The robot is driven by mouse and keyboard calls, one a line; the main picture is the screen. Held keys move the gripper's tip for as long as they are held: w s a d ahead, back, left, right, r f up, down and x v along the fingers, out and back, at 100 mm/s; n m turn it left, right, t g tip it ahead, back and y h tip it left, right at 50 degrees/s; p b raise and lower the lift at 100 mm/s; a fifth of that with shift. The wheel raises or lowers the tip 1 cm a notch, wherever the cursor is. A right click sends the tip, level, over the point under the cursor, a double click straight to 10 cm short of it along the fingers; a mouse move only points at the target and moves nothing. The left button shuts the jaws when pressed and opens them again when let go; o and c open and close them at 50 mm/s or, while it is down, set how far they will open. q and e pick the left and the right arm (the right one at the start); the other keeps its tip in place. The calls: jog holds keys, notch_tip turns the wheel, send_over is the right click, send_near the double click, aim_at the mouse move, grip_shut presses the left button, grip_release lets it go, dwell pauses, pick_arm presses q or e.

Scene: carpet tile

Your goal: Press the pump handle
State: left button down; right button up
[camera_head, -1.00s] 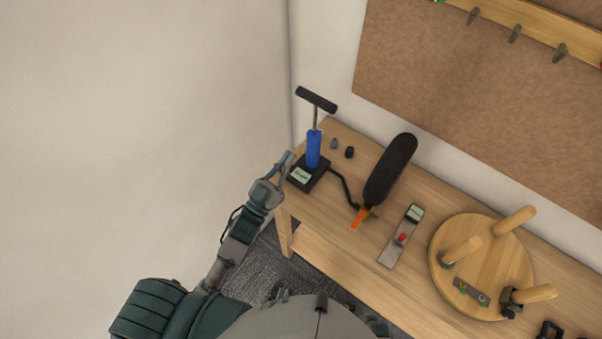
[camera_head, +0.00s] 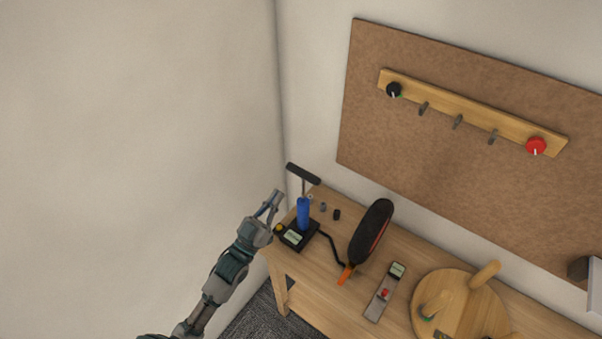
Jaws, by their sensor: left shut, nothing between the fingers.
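The pump stands upright at the left end of the wooden bench. It has a blue cylinder (camera_head: 303,213), a black base (camera_head: 297,236) with a pale label, and a thin rod. Its black T-shaped pump handle (camera_head: 303,174) is raised well above the cylinder. A black hose (camera_head: 330,245) runs from the base to the right. My left gripper (camera_head: 277,201) is shut and empty, just left of the blue cylinder and lower in the picture than the handle. It looks apart from the handle. My right gripper is not in view.
A black elongated object with an orange tip (camera_head: 371,232) lies right of the pump. A metal plate with a red part (camera_head: 385,294) and a round wooden piece with pegs (camera_head: 446,306) are further right. A brown board (camera_head: 430,160) hangs behind.

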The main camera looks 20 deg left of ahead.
pick_arm(q)
jog(key=d+p+x, duration=0.1)
jog(key=p+x, duration=0.2)
jog(key=x, duration=0.8)
send_over(303, 186)
jog(key=s, duration=0.2)
jog(key=shift+f, duration=2.45)
notch_tip(303, 186, down, 12)
jog(key=a+b, duration=0.1)
jog(key=b, duration=0.6)
jog(key=shift+f+b, duration=0.25)
jog(key=shift+b, duration=0.15)
jog(key=shift+a, duration=0.1)
